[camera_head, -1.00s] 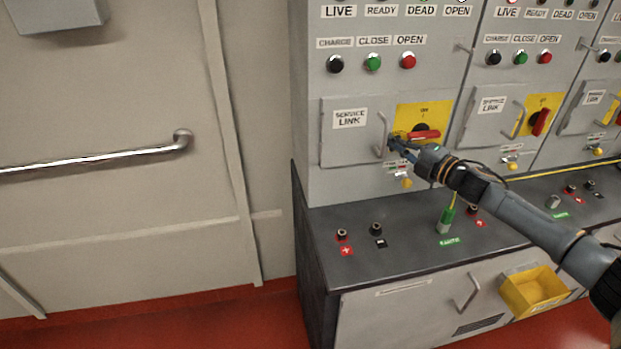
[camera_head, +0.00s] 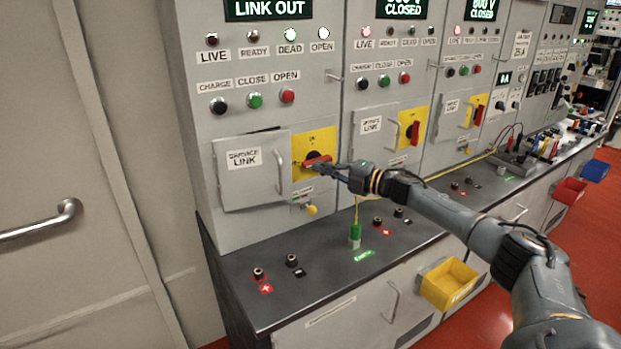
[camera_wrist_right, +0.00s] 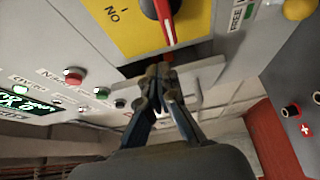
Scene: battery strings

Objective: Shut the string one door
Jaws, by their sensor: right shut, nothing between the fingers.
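The string one service link door (camera_head: 240,185) is a grey panel with a bar handle (camera_head: 279,172), on the leftmost cabinet under a "LINK OUT" display. It stands slightly ajar, with a dark gap along its top edge. A red rotary handle on a yellow plate (camera_head: 303,144) is just right of it and lies near horizontal. My right gripper (camera_head: 318,168) is shut and empty, in front of the plate near the door's handle side. In the wrist view, its fingertips (camera_wrist_right: 158,72) are together beside the dark gap and the door edge (camera_wrist_right: 205,75); contact is unclear. My left gripper is out of view.
A green plug (camera_head: 355,235) with a yellow cord stands on the dark ledge below, near black sockets (camera_head: 291,260). A yellow bin (camera_head: 448,285) hangs on the front. Similar cabinets continue right. A wall with a rail (camera_head: 40,220) is at left.

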